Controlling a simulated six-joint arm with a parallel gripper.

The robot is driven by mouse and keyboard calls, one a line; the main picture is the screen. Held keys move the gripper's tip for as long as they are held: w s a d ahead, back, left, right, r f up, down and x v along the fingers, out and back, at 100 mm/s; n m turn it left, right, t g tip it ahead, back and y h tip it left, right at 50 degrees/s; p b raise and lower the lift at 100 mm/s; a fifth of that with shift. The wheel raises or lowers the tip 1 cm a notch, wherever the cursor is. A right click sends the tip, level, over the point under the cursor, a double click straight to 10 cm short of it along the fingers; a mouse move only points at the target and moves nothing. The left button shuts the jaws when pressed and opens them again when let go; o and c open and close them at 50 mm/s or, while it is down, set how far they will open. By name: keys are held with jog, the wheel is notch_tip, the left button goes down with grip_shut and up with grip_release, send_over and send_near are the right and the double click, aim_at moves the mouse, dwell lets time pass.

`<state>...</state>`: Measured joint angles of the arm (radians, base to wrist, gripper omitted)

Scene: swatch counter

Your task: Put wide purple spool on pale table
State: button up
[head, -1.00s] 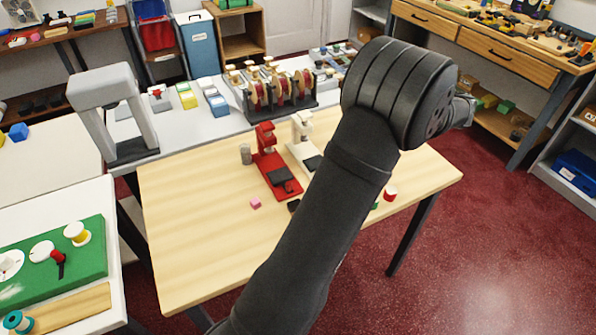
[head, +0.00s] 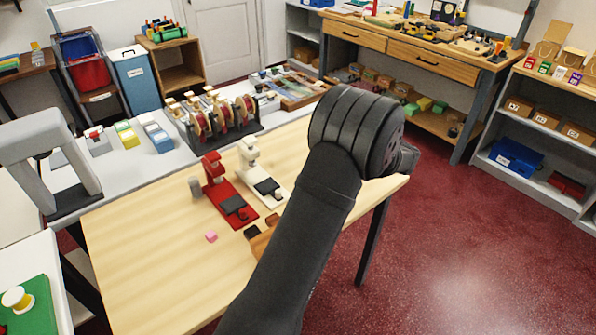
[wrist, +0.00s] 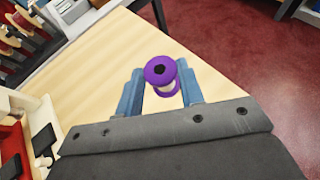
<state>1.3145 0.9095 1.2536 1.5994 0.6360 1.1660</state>
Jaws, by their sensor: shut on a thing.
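My gripper (wrist: 163,88) shows in the wrist view, its two blue fingers shut on a purple spool (wrist: 160,70) with a pale middle. The spool is seen against the pale wooden table (wrist: 110,65), near its corner; I cannot tell how high it is above the top. The pale table also shows in the head view (head: 130,245). There, my dark arm hides the gripper and the held spool.
The table's left front is clear. A grey counter behind holds a rack of reels (head: 212,115).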

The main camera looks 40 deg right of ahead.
jog(key=w+f, duration=0.2)
jog(key=w, duration=0.1)
jog(key=w+f, duration=0.2)
jog(key=w, duration=0.2)
jog(key=w+f, duration=0.2)
jog(key=w, duration=0.2)
jog(key=shift+w+a+f, duration=0.15)
jog(key=shift+w+f, duration=0.05)
jog(key=shift+f, duration=0.2)
jog(key=shift+w+f, duration=0.1)
jog(key=shift+f, duration=1.95)
jog(key=shift+f, duration=0.15)
jog(key=o, duration=1)
jog(key=shift+o, duration=0.2)
